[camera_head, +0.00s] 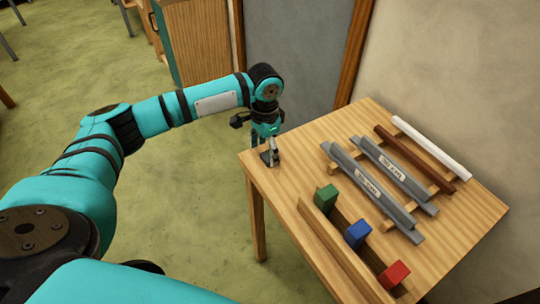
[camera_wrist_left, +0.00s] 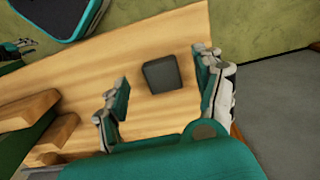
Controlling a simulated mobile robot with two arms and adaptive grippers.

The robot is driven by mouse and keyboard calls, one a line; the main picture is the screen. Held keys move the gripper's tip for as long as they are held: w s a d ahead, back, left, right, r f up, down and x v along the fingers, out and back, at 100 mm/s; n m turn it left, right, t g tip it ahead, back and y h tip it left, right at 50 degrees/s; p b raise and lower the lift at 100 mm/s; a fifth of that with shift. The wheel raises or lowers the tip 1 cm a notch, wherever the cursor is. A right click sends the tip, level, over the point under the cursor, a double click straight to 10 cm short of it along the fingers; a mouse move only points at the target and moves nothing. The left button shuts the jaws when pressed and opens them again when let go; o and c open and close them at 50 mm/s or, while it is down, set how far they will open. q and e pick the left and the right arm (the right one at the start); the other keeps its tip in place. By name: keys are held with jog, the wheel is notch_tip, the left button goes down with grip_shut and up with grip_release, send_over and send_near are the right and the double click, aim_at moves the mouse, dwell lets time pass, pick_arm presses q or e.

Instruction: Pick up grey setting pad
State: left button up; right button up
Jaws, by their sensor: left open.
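The grey setting pad (camera_wrist_left: 162,74) is a small dark grey square block lying on the wooden table, seen in the left wrist view. My left gripper (camera_wrist_left: 162,68) is open, with one finger on each side of the pad and a gap to both. In the head view my left gripper (camera_head: 269,156) points down at the table's near left corner, and its fingers largely hide the pad there. Part of what may be my right gripper shows small at the left edge of the left wrist view; its fingers are not clear.
The table (camera_head: 480,230) also holds two grey bars (camera_head: 372,193) labelled "35 cm" or similar, a brown bar (camera_head: 415,158) and a white bar (camera_head: 432,148). Green (camera_head: 326,198), blue (camera_head: 358,233) and red (camera_head: 393,274) blocks stand beside a wooden rail. Table edges lie close to the gripper.

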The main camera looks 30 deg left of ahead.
aim_at(265, 156)
pick_arm(q)
notch_tip(265, 156, down, 2)
jog(key=shift+f, duration=0.35)
jog(key=c, duration=1.2)
pick_arm(e)
jog(key=shift+s+d+r, duration=0.15)
jog(key=shift+s+d, duration=0.1)
jog(key=shift+s, duration=0.4)
